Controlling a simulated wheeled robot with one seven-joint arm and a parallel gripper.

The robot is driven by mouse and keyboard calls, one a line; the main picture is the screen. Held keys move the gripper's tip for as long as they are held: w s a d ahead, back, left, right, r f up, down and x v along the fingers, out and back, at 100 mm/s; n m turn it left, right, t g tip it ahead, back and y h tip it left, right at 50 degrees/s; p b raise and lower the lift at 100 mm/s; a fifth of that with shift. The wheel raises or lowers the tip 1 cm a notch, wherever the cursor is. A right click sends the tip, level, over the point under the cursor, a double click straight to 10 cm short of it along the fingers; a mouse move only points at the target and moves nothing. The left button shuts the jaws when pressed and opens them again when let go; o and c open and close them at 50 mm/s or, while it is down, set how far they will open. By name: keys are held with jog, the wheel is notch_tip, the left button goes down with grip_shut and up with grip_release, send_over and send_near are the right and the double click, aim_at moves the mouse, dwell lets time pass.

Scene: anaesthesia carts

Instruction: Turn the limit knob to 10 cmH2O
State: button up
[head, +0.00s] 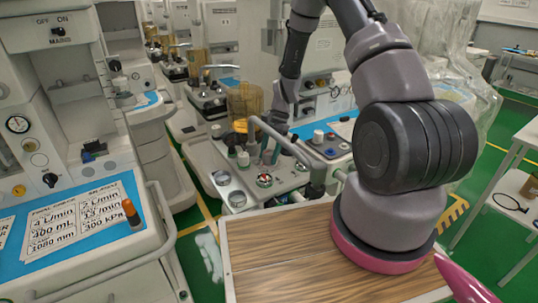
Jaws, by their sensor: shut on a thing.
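My gripper (270,154) reaches down to the worktop of the anaesthesia cart (225,168) in the middle of the head view. It is shut on what looks like the limit knob, which the fingers and the cart's rail largely hide. The knob's scale and pointer are too small to read. A white-topped knob (243,159) stands just left of the fingers. A round gauge-like part with red and green marks (264,180) sits just in front of them.
A curved grey rail (285,143) runs close by the gripper. An amber canister (243,103) stands behind. Two round metal ports (237,198) are at the cart's front left. A wooden top (285,255) lies in front; another cart with printed cards (75,225) is at left.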

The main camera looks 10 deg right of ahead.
jog(key=o, duration=1.4)
jog(key=shift+c, duration=0.2)
jog(key=v, duration=0.7)
jog(key=shift+r, duration=0.2)
jog(key=shift+w+d, duration=0.1)
jog(key=shift+d, duration=0.05)
